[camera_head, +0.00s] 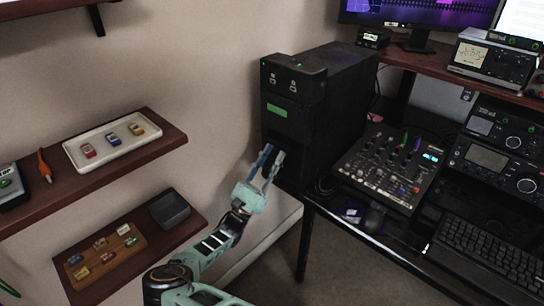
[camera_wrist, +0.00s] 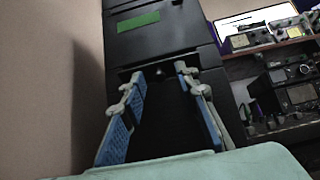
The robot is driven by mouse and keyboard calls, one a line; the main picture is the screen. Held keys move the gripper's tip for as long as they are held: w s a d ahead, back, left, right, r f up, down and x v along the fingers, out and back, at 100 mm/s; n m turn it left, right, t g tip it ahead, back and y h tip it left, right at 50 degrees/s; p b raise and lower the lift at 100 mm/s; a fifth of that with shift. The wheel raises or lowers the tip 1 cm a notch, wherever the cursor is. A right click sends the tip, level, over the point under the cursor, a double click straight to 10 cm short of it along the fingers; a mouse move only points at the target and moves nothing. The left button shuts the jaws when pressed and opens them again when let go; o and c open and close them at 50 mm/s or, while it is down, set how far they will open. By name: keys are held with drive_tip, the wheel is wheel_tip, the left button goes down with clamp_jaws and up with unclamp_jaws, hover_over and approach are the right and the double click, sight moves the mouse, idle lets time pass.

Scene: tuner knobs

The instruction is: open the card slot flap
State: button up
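A tall black cabinet (camera_head: 345,90) stands against the wall, with a green label on its front that also shows in the wrist view (camera_wrist: 138,21). My gripper (camera_head: 268,155) is at the lower front of this cabinet. In the wrist view my gripper (camera_wrist: 162,75) is open, with its two blue-padded fingers apart on either side of a dark front panel (camera_wrist: 165,120). Nothing is seen between the fingers. The panel is too dark to tell the flap's edges or whether it is open or shut. The fingers partly hide the lower front in the head view.
A desk with a mixer (camera_head: 390,165), a keyboard (camera_head: 487,250) and radios (camera_head: 497,165) is to the right. The floor between is clear.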

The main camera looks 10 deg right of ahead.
clamp_jaws()
drive_tip(key=shift+f, duration=0.1)
